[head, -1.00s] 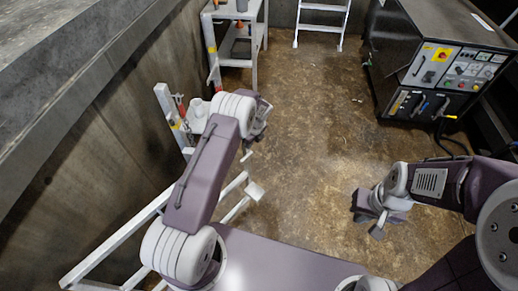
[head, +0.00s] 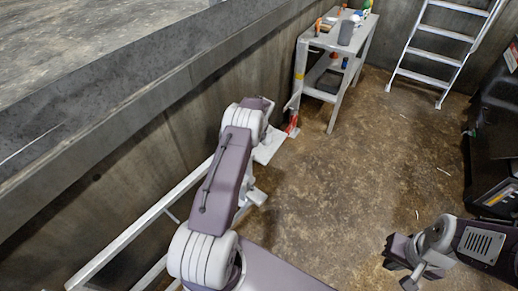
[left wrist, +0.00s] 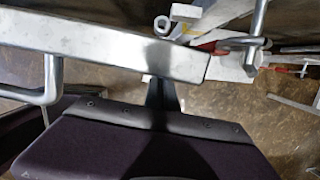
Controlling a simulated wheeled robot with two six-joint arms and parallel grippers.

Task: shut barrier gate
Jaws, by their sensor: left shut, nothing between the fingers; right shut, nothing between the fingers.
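The barrier gate (head: 145,228) is a pale metal rail frame along the wall at the left in the head view. My left arm reaches over its far part and hides some of it. In the left wrist view the gate's top bar (left wrist: 100,45) crosses close to the camera, with a bent handle at its left. My left gripper (left wrist: 160,95) is shut and empty, passing beneath the bar; contact is unclear. A red-marked latch post (head: 293,127) stands beyond the arm, and red latch parts (left wrist: 215,47) show near the bar's right end. My right gripper (head: 411,281) is shut and empty over the floor.
A grey work table (head: 333,40) with bottles and small items stands behind the latch post. A white ladder (head: 432,57) leans at the back right. A dark machine (head: 497,150) stands at the right edge. The brown floor between is mostly clear.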

